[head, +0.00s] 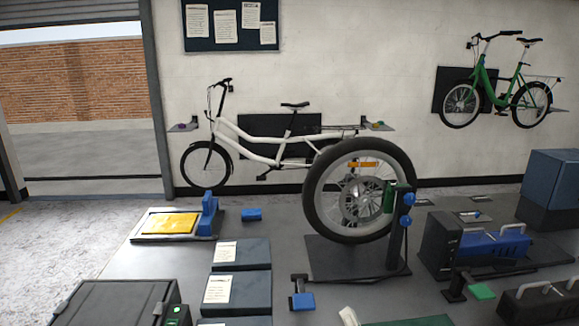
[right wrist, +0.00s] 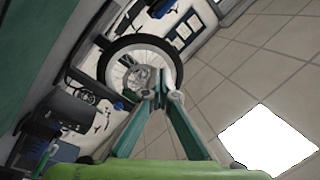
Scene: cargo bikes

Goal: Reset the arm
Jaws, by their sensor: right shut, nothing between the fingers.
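My right gripper (right wrist: 158,95) shows in the right wrist view as two teal fingers that come together at pale tips. It is shut with nothing between the fingers. In the head view only a small part of the right gripper (head: 348,316) shows at the bottom edge, low and right of the middle. The rest of it is cut off by the frame. In the right wrist view the wheel (right wrist: 117,50) lies beyond the fingertips, and the picture is strongly tilted. My left gripper is not in the head view.
The bench (head: 150,262) holds a large wheel (head: 325,220) on a stand, a yellow-topped plate (head: 168,223), dark boxes (head: 240,256) with papers, and a blue-and-black device (head: 490,243). A white cargo bike (head: 255,140) and a green bike (head: 487,85) are by the wall. An open doorway is at left.

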